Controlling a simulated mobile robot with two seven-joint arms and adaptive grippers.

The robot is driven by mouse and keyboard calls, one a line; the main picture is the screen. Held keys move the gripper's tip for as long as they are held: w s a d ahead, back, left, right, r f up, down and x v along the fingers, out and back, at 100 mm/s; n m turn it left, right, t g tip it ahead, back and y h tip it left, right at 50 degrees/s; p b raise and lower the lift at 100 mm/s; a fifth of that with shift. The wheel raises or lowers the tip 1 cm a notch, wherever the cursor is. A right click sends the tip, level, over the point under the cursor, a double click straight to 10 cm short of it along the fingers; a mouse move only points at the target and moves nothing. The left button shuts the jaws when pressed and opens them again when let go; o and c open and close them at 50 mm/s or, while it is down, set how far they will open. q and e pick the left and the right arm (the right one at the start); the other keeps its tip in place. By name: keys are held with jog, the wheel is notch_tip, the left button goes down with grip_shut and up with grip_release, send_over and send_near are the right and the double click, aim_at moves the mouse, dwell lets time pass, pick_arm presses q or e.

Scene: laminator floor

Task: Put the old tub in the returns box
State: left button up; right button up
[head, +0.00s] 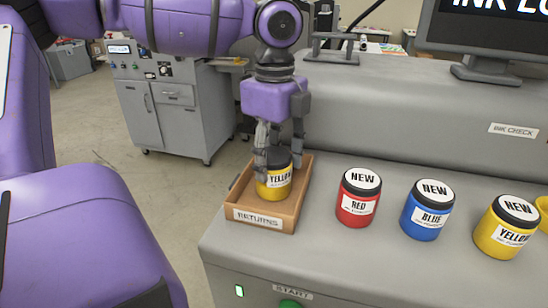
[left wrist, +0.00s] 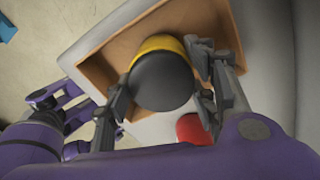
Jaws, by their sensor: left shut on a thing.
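The old tub (head: 272,184) is yellow with a black lid and a YELLOW label. It is upright inside the wooden returns box (head: 258,225), at the left end of the grey counter. My left gripper (head: 272,150) points down and is shut on the tub, one finger on each side. In the left wrist view the tub's black lid (left wrist: 161,81) sits between the fingers, with the box wall (left wrist: 97,75) around it. I cannot tell whether the tub's base touches the box floor. My right gripper is not in the head view.
New tubs in red (head: 357,200), blue (head: 427,212) and yellow (head: 508,228) stand in a row right of the box. A monitor (head: 490,40) stands on the raised back ledge. A green START button (head: 291,304) is on the counter's front.

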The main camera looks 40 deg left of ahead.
pick_arm(q)
jog(key=o, duration=1.2)
jog(key=shift+f, duration=0.1)
jog(key=shift+o, duration=0.2)
notch_tip(320, 180, up, 12)
jog(key=shift+r, duration=0.25)
jog(key=shift+w, duration=0.1)
